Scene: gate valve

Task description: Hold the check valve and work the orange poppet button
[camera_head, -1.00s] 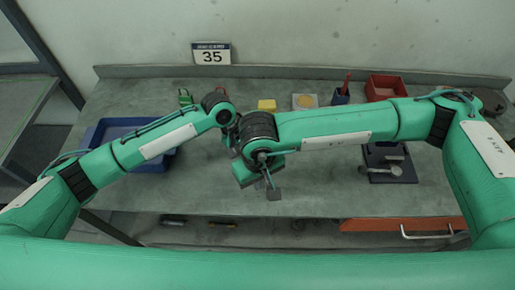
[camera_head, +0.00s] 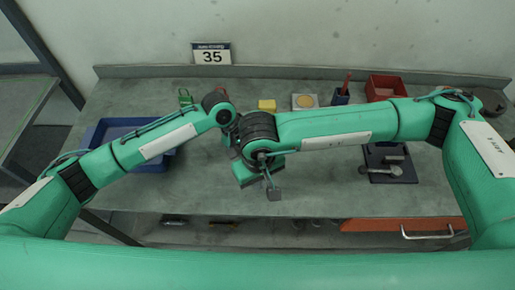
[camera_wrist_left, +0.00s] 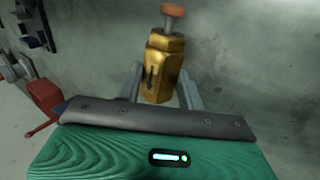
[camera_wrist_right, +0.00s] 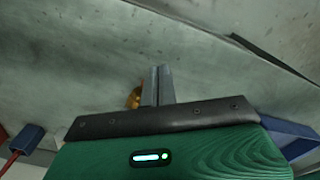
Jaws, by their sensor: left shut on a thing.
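The check valve (camera_wrist_left: 164,68) is a brass-coloured hex body with a dark slot, tilted slightly in the left wrist view. The orange poppet button (camera_wrist_left: 173,10) stands out at its top end on a short stem. My left gripper (camera_wrist_left: 160,84) is shut around the valve body, one finger on each side. My right gripper (camera_wrist_right: 158,72) has its fingers together with nothing seen between them. A piece of brass-coloured metal (camera_wrist_right: 134,98) shows partly behind its left finger. In the head view my right gripper (camera_head: 246,172) is near the left wrist, and the valve is hidden.
A blue bin (camera_head: 95,138) is at the left of the grey bench. A yellow block (camera_head: 266,105), a blue cup (camera_head: 340,97) and a red bin (camera_head: 385,86) stand along the back. A dark plate with metal parts (camera_head: 378,176) lies at the right. The front middle of the bench is clear.

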